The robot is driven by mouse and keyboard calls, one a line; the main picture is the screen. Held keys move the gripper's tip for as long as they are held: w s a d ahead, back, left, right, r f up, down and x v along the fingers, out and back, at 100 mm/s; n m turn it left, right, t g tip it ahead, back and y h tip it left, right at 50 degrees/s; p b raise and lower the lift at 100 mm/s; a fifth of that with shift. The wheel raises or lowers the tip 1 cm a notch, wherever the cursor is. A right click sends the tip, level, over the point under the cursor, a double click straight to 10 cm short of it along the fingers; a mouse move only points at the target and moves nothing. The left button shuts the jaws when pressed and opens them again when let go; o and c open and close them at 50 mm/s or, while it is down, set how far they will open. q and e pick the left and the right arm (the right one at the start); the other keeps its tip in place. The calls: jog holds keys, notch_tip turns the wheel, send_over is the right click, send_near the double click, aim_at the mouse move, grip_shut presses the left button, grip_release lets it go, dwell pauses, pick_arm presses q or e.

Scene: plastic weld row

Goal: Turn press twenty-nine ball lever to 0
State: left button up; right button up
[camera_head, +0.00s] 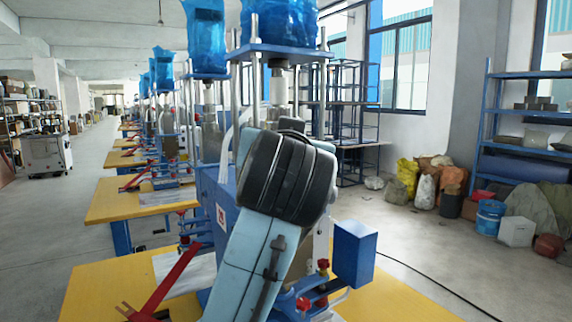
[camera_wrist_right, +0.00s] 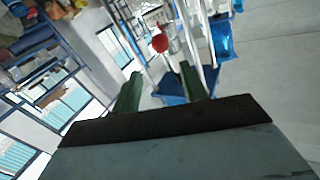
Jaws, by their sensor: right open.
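The nearest press is blue, with a blue top plate (camera_head: 280,52) on metal columns. Small red knobs (camera_head: 323,265) show low on its right side. No press number is readable. In the right wrist view, a red ball (camera_wrist_right: 160,43) appears beyond my right gripper (camera_wrist_right: 161,80), roughly between its two green fingers and apart from them. That gripper is open and empty. In the head view my right arm crosses in front of the press and hides its middle; the gripper is hidden there. My left gripper is not in view. The lever's setting cannot be read.
A red forked handle (camera_head: 177,277) reaches over the yellow table (camera_head: 90,290) at the front left. A blue box (camera_head: 353,254) stands out on the press's right. More presses on yellow tables recede at left. Shelves (camera_head: 525,130) and sacks line the right wall.

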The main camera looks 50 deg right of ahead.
jog(key=shift+s+a, duration=0.4)
